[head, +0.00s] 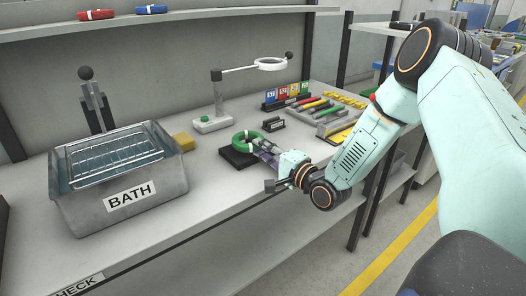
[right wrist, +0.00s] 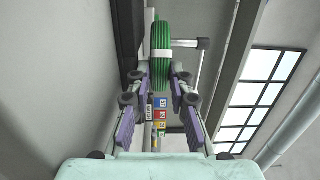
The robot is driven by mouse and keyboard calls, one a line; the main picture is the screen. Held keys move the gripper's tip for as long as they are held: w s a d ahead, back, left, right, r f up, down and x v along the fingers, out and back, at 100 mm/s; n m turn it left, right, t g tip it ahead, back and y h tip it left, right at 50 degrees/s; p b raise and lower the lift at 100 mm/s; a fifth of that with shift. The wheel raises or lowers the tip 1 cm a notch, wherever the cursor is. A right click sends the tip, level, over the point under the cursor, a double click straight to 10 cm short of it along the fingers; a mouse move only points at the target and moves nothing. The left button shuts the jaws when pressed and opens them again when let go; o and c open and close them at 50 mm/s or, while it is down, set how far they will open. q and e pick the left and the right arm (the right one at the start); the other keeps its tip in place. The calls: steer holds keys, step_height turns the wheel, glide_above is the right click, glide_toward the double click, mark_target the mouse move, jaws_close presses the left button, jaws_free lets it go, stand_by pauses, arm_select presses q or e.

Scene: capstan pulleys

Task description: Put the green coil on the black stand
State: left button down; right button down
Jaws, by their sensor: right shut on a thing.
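The green coil (head: 243,135) is a ring with a pale band, at the middle of the bench in the head view. It also shows edge-on in the right wrist view (right wrist: 160,35). My right gripper (head: 262,149) is shut on the coil's near right side. The black stand (head: 236,159), a low flat block, lies directly under the coil. In the right wrist view the dark stand (right wrist: 127,40) shows beside the coil with hardly any gap; I cannot tell whether they touch. My left gripper is not in view.
A metal bath (head: 85,210) with a wire rack stands at the left, with a yellow sponge (head: 184,142) beside it. A magnifier stand (head: 212,124) is behind the coil. Numbered cards (head: 288,94) and coloured tools (head: 320,108) lie to the right. The bench front is clear.

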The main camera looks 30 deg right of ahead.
steer(key=c, duration=1.5)
jaws_free()
steer(key=shift+s+f, duration=0.2)
steer(key=shift+f, duration=0.35)
steer(key=shift+r+p, duration=0.35)
steer(key=shift+p, duration=0.1)
steer(key=shift+d+r+p, duration=0.1)
steer(key=shift+r+p, duration=0.15)
steer(key=shift+p, duration=0.15)
steer(key=s+p, duration=0.1)
steer(key=s, duration=0.2)
steer(key=s+d+p, duration=0.1)
steer(key=s+p, duration=0.1)
steer(key=s, duration=0.2)
steer(key=s+p, duration=0.2)
steer(key=s, duration=0.2)
steer(key=shift+s+d+r, duration=0.15)
steer(key=shift+s+d, duration=0.05)
steer(key=shift+d, duration=0.2)
